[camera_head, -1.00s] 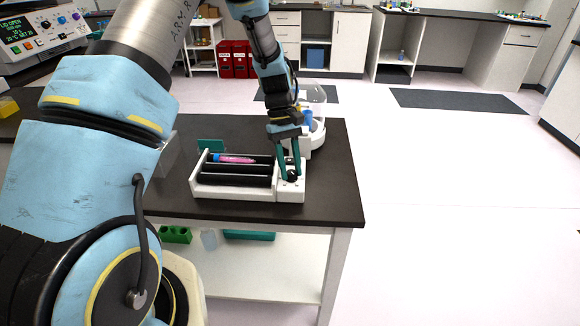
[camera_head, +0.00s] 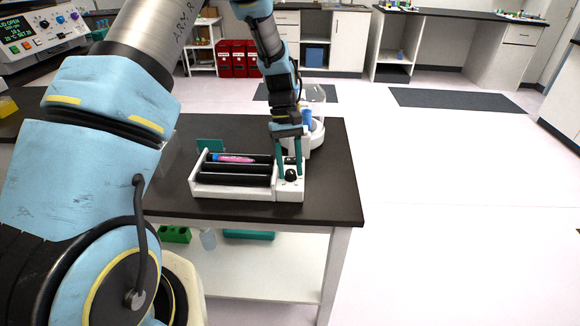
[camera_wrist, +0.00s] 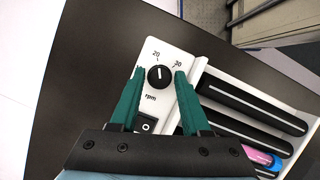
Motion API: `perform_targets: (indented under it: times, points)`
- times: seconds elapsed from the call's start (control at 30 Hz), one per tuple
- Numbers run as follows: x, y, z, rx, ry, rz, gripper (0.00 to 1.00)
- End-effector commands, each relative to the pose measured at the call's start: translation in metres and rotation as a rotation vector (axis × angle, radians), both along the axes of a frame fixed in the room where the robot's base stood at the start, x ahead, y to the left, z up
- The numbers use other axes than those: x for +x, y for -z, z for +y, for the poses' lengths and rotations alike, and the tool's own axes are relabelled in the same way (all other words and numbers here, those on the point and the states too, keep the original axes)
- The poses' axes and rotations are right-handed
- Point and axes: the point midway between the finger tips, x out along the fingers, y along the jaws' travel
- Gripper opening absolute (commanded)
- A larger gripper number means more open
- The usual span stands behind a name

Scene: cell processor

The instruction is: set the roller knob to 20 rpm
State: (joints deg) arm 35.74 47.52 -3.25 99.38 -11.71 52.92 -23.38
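The roller knob (camera_wrist: 159,77) is black and round, on the white control end of the tube roller (camera_head: 290,190); it also shows in the head view (camera_head: 291,174). Its white pointer line points up in the wrist view, at or very close to the 20 mark (camera_wrist: 155,54). The 30 mark (camera_wrist: 178,65) is to the right and "rpm" (camera_wrist: 150,97) is printed below. My gripper (camera_wrist: 159,72) is open, its green fingers on either side of the knob with gaps between. It also shows in the head view (camera_head: 289,175). The left finger hides part of the scale.
A black rocker switch (camera_wrist: 146,123) lies below the knob. A pink-and-blue tube (camera_head: 233,158) rests on the black rollers. A clear-domed device (camera_head: 313,125) stands behind on the dark table (camera_head: 335,205). The table right of the roller is clear.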

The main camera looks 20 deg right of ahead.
Motion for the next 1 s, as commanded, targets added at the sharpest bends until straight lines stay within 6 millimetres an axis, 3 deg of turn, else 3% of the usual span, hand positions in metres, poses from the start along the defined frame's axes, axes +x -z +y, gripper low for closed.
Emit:
perform_targets:
  times: [0.17,0.63,0.77,1.0]
  points:
    - [-0.0002,0.0002,0.0001,0.0,-0.001,0.001,0.67]
    - [-0.0005,0.0008,0.0018,0.002,-0.064,0.002,0.67]
    - [-0.0006,0.001,0.0036,0.003,-0.245,0.002,0.67]
    - [-0.0023,0.0029,0.0055,0.0,-0.731,0.001,0.67]
